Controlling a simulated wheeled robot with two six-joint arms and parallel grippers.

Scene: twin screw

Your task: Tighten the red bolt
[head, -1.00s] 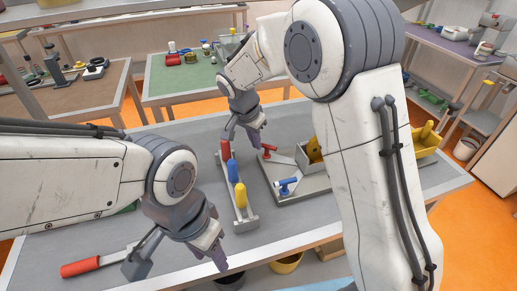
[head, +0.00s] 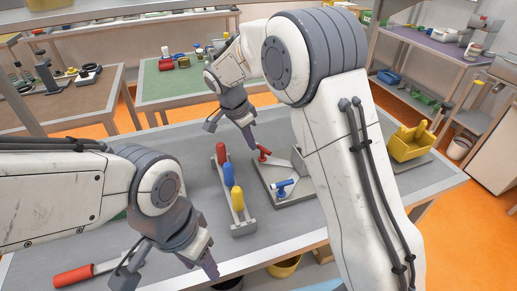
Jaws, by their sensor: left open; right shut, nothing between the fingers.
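The red bolt (head: 264,156), with a T-shaped handle, stands on a grey base plate (head: 301,196) at the middle of the workbench. A blue bolt (head: 284,188) of the same kind stands nearer the front of the plate. My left gripper (head: 167,270) is open and empty over the front left of the bench. My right arm hides the right part of the plate.
A narrow grey rack (head: 243,229) holds red, blue and yellow handles, left of the plate. A red-handled tool (head: 74,275) lies at the front left. A yellow bin (head: 412,150) stands at the right. The bench between my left arm and the rack is clear.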

